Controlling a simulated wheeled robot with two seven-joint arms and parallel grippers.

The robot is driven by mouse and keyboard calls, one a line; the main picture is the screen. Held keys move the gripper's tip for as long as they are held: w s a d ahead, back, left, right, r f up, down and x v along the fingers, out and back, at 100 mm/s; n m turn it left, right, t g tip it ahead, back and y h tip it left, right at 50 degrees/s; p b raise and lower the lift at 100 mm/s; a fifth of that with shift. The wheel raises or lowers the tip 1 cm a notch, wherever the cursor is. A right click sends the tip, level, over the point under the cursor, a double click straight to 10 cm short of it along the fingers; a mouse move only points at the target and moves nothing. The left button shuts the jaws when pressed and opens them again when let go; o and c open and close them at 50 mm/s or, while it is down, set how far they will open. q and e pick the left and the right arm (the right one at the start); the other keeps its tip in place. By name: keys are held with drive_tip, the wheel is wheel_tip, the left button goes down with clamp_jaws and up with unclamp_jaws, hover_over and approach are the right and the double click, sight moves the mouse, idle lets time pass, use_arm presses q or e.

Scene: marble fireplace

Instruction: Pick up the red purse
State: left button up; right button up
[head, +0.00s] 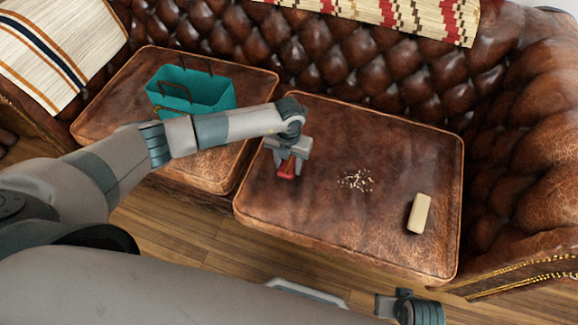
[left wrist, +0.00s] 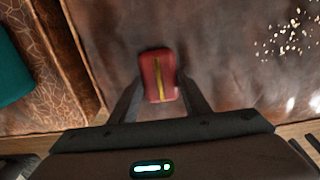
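The red purse (head: 287,170) is a small red item lying on the right-hand seat cushion of the brown leather sofa, near its left edge. In the left wrist view, the purse (left wrist: 152,73) shows a yellow stripe down its middle. My left gripper (head: 289,160) points down over it, its fingers apart on either side. In the left wrist view, the left fingertip is close against the purse and a narrow gap shows on the right. Contact cannot be made out. Part of my right arm shows at the bottom right of the head view; its fingers cannot be made out.
A teal bag (head: 205,92) with handles stands on the left seat cushion. Scattered pale crumbs (head: 356,180) and a tan block (head: 418,213) lie right of the purse. The tufted backrest (head: 380,75) rises behind. A gap separates the cushions; wooden floor (head: 180,220) lies in front.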

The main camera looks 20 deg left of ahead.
sight(291, 167)
use_arm(q)
drive_tip(key=c, duration=0.4)
use_arm(e)
drive_tip(key=shift+s+f, duration=0.2)
drive_tip(key=shift+s, duration=0.1)
use_arm(q)
drive_tip(key=shift+r, duration=0.1)
